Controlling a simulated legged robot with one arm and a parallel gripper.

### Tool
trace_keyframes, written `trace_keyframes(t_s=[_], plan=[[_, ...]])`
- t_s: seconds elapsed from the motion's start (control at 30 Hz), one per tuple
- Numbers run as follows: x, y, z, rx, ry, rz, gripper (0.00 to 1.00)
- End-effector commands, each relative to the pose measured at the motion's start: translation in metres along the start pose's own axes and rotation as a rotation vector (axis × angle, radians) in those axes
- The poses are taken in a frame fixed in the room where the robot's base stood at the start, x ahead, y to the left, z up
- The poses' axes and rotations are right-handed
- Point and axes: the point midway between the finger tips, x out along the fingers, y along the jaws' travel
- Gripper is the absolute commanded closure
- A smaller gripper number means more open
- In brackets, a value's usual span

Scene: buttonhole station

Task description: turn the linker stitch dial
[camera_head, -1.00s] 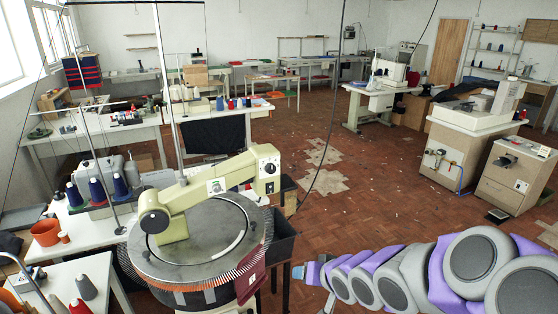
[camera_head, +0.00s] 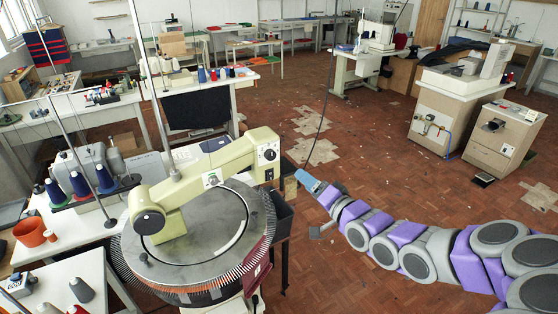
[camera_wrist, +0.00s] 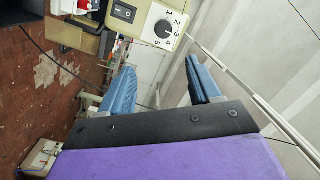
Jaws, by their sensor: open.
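The linker (camera_head: 190,220) is a pale green machine with a round bed, at the lower left of the head view. Its stitch dial (camera_head: 267,155) is a dark knob on a white plate on the right end of the machine's head. In the wrist view the dial (camera_wrist: 163,29) shows at the top, with numbers 1 to 5 around it. My gripper (camera_head: 303,178) is just right of the machine's head, apart from the dial. In the wrist view my blue fingers (camera_wrist: 160,66) are spread and empty, below the dial in the picture.
A rocker switch (camera_wrist: 124,12) sits beside the dial in the wrist view. Thread cones (camera_head: 82,184) stand on the table left of the linker. A dark bin (camera_head: 283,218) is right of the round bed. Wood floor (camera_head: 370,150) lies open to the right.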

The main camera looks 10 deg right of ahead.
Motion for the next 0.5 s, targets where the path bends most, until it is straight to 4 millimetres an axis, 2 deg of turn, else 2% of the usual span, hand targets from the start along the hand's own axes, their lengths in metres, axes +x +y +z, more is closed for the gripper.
trace_keyframes(t_s=[0.2, 0.5], plan=[[0.028, -0.003, 0.004, -0.005, -0.002, -0.003, 0.38], [0.060, 0.000, 0.000, -0.001, -0.001, -0.001, 0.38]])
